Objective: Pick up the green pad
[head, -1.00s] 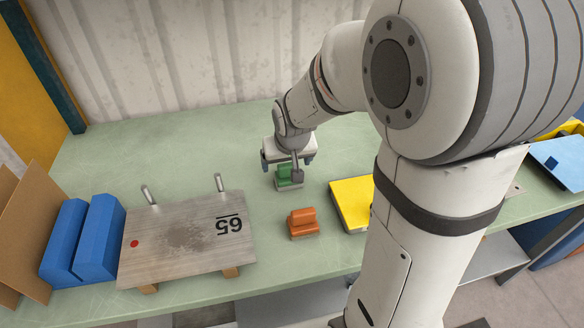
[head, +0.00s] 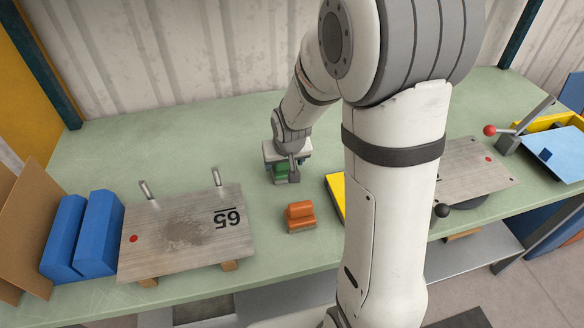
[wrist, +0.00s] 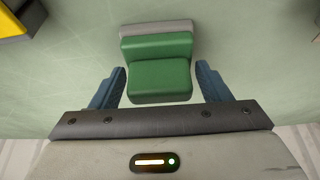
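The green pad (wrist: 160,68) is a green block with a raised upper part and a grey strip along its far edge. It stands on the light green table. In the wrist view my gripper (wrist: 160,88) is open, with one blue finger on each side of the pad's near part and a visible gap on both sides. In the head view my gripper (head: 287,167) is low over the pad (head: 280,172), hiding much of it.
An orange pad (head: 300,216) stands nearby in front. A yellow block (head: 336,193) is partly hidden behind my arm. A metal plate marked 65 (head: 185,235) with two upright pins and blue blocks (head: 82,235) are at left. A red-knobbed lever (head: 505,132) is at right.

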